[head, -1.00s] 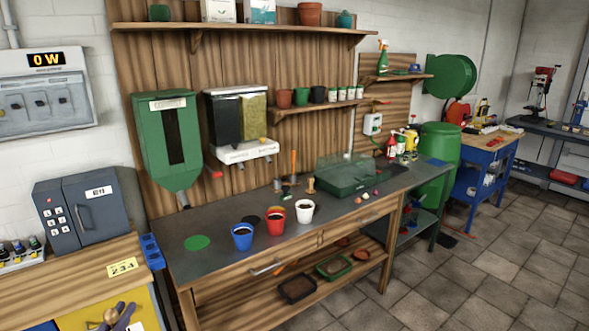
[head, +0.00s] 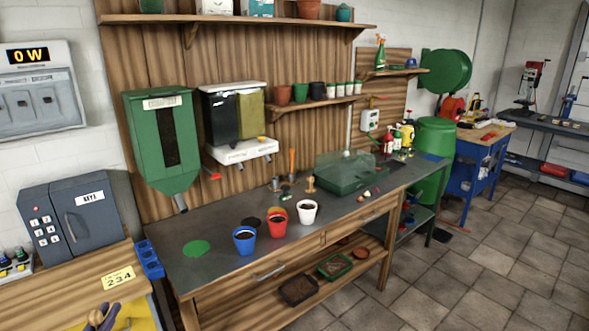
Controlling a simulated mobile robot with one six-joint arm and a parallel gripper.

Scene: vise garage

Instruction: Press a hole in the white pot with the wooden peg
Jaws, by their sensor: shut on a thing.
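The white pot (head: 307,214) stands upright on the dark top of the potting bench, at the right end of a row of three pots. Dark soil shows inside its rim. A small wooden peg-like piece (head: 311,184) stands upright on the bench behind the white pot, close to the clear-lidded green box. It looks like the wooden peg, but it is small in this view.
A red pot (head: 277,224) and a blue pot (head: 244,241), both with soil, stand left of the white pot. A green disc (head: 196,248) lies farther left. A green box (head: 341,180) stands behind at right. The bench front edge is clear.

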